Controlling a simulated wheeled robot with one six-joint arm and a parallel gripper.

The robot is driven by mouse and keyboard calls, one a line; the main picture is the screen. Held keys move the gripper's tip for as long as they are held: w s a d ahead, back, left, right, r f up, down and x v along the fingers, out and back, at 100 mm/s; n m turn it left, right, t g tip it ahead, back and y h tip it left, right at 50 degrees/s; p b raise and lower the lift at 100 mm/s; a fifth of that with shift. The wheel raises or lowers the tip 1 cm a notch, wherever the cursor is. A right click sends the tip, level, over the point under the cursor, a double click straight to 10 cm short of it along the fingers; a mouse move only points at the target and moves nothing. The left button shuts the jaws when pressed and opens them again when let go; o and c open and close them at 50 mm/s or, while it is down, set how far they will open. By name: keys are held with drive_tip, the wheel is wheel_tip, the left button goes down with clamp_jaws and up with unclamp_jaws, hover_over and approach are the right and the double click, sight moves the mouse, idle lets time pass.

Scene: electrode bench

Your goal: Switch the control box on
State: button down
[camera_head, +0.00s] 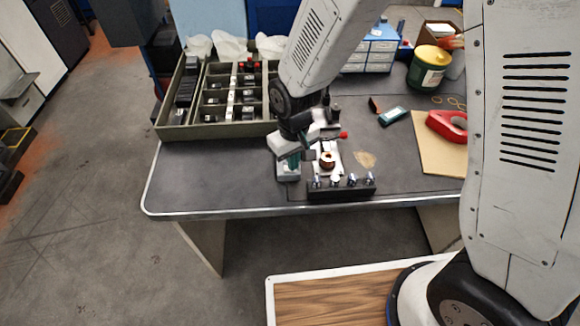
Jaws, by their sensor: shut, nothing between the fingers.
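My arm reaches down from the top of the picture to the front part of the dark bench. My gripper (293,158) is shut and empty, with its fingertips low over or against a small pale box (287,173) near the front edge. The box may be the control box; its switch is hidden or too small to make out. I cannot tell whether the fingertips touch it. Just right of it stands a white fixture with a copper-coloured ring (327,160). A black block with several silver posts (340,190) sits at the bench's front edge.
A divided green-grey tray (205,132) with dark parts stands at the left. A red-tipped part (343,135) is close to my gripper. The front left bench corner is clear.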

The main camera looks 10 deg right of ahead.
drive_tip(key=shift+r, duration=3.5)
drive_tip(key=s+d+r+m+t, duration=0.1)
drive_tip(key=s+d+r+m, duration=0.4)
drive_tip(key=s+d+r, duration=1.4)
drive_tip(key=shift+s+d+r+m, duration=0.3)
drive_tip(key=shift+d+r, duration=0.2)
drive_tip(key=shift+d, duration=0.35)
